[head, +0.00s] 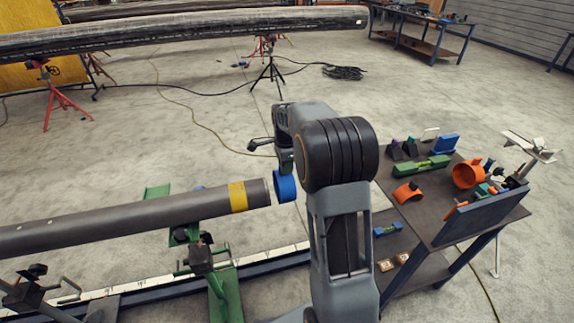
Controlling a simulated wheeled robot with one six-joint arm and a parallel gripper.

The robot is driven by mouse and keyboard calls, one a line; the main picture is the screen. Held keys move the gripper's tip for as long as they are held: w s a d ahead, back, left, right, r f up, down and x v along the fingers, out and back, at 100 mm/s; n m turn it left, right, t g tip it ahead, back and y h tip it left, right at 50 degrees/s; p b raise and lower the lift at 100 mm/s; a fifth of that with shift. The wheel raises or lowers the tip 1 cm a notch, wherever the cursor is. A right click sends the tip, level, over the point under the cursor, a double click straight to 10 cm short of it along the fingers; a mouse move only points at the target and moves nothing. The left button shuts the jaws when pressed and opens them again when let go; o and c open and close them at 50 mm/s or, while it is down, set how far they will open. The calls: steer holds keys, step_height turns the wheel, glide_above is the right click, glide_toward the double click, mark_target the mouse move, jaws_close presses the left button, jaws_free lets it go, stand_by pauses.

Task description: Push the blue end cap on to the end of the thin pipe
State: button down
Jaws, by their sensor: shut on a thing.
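The blue end cap (286,187) is a short blue round piece in my gripper (286,168), seen in the head view. My gripper is shut on the cap and holds it from above. The grey pipe (130,217) lies almost level from the left edge, with a yellow band (238,196) near its right end. The cap is just to the right of the pipe's open end, roughly in line with it. My arm hides part of the area to the right.
Green pipe supports (202,258) with dark clamps hold the pipe above a rail (140,288). A dark work table (470,215) at the right carries orange, green and blue parts. Larger pipes (200,32) lie on stands behind. The floor between is mostly clear, with cables.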

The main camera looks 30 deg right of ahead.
mark_target(263, 182)
steer(key=shift+a+f+b, duration=0.15)
steer(key=shift+f+b, duration=0.35)
steer(key=shift+f, duration=0.25)
steer(key=shift+w+a+r, duration=0.1)
steer(key=shift+w+a, duration=0.15)
steer(key=shift+a, duration=0.65)
steer(key=shift+w+a+p, duration=0.15)
steer(key=shift+w+a, duration=0.05)
steer(key=shift+a, duration=0.7)
steer(key=shift+w+a+p, duration=0.15)
steer(key=shift+a+p, duration=0.05)
steer(key=shift+a, duration=0.75)
steer(key=shift+w+a+p, duration=0.15)
steer(key=shift+w+a, duration=0.05)
steer(key=shift+a, duration=0.7)
stand_by(1.4)
steer(key=c, duration=1.1)
jaws_free()
steer(key=shift+o, duration=0.2)
steer(key=shift+r, duration=0.1)
steer(key=shift+r+p, duration=2.35)
steer(key=shift+r, duration=0.6)
